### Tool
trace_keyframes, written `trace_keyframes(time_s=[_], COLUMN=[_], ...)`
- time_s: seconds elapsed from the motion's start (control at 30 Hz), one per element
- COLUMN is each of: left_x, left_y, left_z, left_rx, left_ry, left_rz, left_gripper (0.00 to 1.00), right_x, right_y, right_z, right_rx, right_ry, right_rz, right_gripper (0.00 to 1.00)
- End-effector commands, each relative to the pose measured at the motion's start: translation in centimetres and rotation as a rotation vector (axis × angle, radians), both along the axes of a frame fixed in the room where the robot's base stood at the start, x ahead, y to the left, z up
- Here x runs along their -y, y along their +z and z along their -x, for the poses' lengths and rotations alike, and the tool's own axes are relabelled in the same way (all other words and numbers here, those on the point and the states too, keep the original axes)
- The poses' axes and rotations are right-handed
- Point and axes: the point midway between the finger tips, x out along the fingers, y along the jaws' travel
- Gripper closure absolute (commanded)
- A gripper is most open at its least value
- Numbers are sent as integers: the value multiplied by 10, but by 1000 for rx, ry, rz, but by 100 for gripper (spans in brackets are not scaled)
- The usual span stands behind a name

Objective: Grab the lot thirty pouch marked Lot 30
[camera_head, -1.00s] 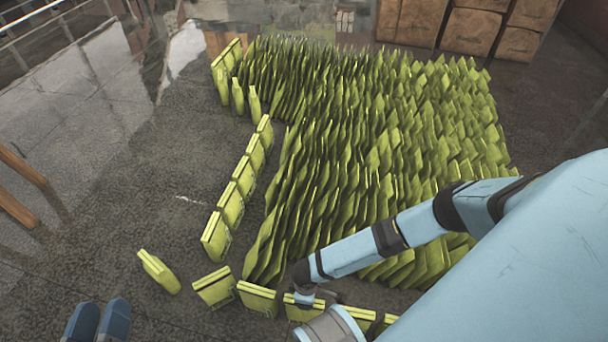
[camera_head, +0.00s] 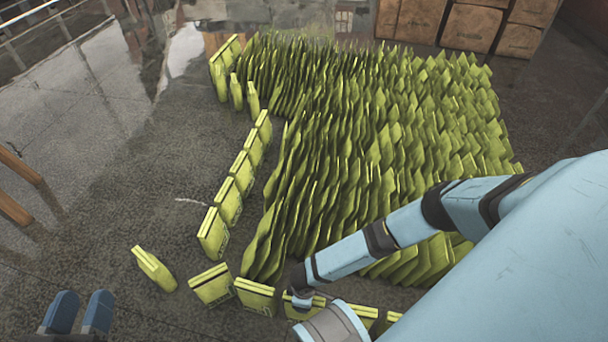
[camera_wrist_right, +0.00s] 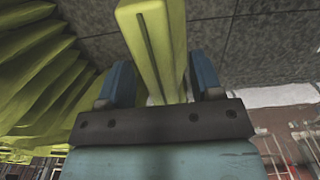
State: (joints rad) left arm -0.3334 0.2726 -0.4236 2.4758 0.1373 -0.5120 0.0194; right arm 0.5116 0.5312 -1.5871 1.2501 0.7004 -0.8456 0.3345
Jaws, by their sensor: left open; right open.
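Many yellow-green pouches stand on the floor in the head view; no lot number is readable, so I cannot tell which is Lot 30. One pouch (camera_wrist_right: 152,45) stands out in the right wrist view, between the spread fingers of my right gripper (camera_wrist_right: 161,82). I cannot tell whether they touch it. In the head view my right arm reaches over the front row, and its fingers are not clear. My left gripper (camera_head: 78,313) is open and empty at the lower left, left of a single tilted pouch (camera_head: 154,268).
A dense block of pouches (camera_head: 390,140) fills the middle. A line of pouches (camera_head: 228,201) runs along its left side, with a front row (camera_head: 210,285) below. Brown boxes (camera_head: 470,27) stand at the back right. The wet floor on the left (camera_head: 100,180) is mostly clear.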

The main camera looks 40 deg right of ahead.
Motion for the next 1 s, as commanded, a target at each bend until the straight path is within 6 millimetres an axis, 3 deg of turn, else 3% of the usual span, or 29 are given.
trace_keyframes(time_s=[0.57,0.83,1.0], left_x=[0,0,0], left_y=[1,1,1], left_z=[0,0,0], left_rx=[0,0,-1], left_ry=[0,0,0], left_rz=[2,2,2], left_gripper=[57,57,57], right_x=[0,0,0], right_y=[-5,-4,-4], right_z=[0,0,0], right_rx=[0,0,0], right_ry=[0,0,0], right_rz=[0,0,0], right_gripper=[40,100,100])
